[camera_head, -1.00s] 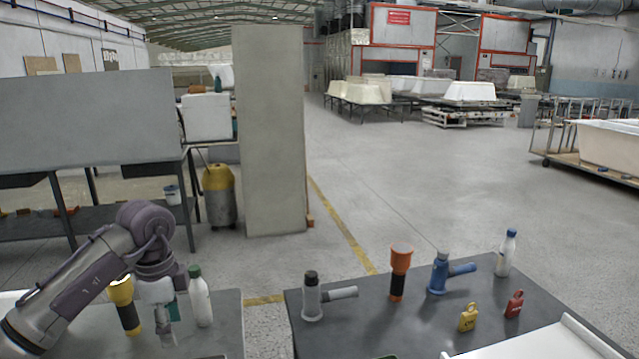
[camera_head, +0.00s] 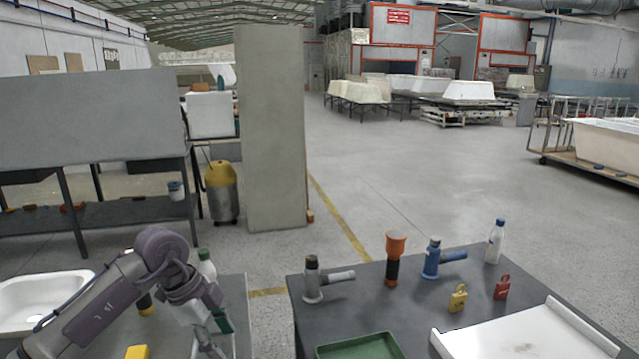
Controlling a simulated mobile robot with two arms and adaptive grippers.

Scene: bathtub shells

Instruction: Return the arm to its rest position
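My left arm (camera_head: 115,300) comes in from the lower left and reaches over the left dark table (camera_head: 238,290). Its gripper (camera_head: 212,348) points down near the table's front right part, cut by the bottom edge of the picture. I cannot tell whether its fingers are open or shut. The arm hides part of a white bottle with a green cap (camera_head: 206,264) and most of a dark torch (camera_head: 146,304). A green thing (camera_head: 223,321) shows just beside the gripper. My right gripper is not in view.
The right table (camera_head: 375,300) bears a grey tool (camera_head: 312,280), an orange torch (camera_head: 394,256), a blue tool (camera_head: 432,258), a bottle (camera_head: 495,242), two padlocks, a green tray (camera_head: 350,350) and a white tray (camera_head: 540,340). A white basin (camera_head: 35,300) stands at left. A floor gap separates the tables.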

